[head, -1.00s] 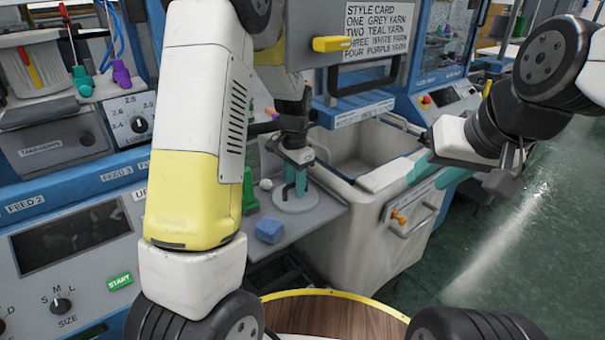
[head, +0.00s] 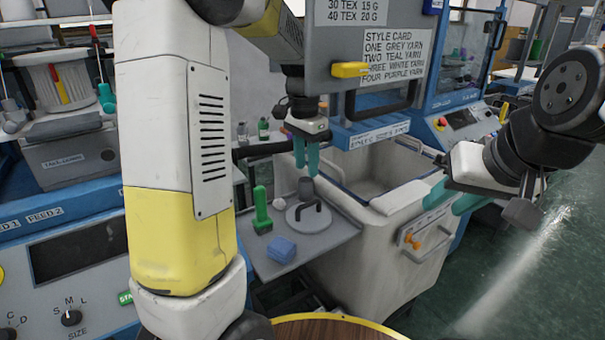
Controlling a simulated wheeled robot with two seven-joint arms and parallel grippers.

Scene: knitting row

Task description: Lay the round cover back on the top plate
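The round cover (head: 311,222) is a light grey disc with a dark arched handle. It lies flat on a grey shelf plate (head: 337,240) in front of the pale bin. I cannot tell whether this shelf is the top plate. My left gripper (head: 307,168) points down above the cover, clear of its handle, with its teal fingers slightly apart and nothing between them. My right gripper (head: 448,203) is at the right by the bin's corner, its teal fingers apart and empty.
On the shelf are a green upright tool (head: 262,212), a blue block (head: 281,250), a small white ball (head: 279,204) and a dark grey cylinder (head: 306,187) behind the cover. The pale bin (head: 375,250) stands right. A grey panel with a style card (head: 394,55) hangs above.

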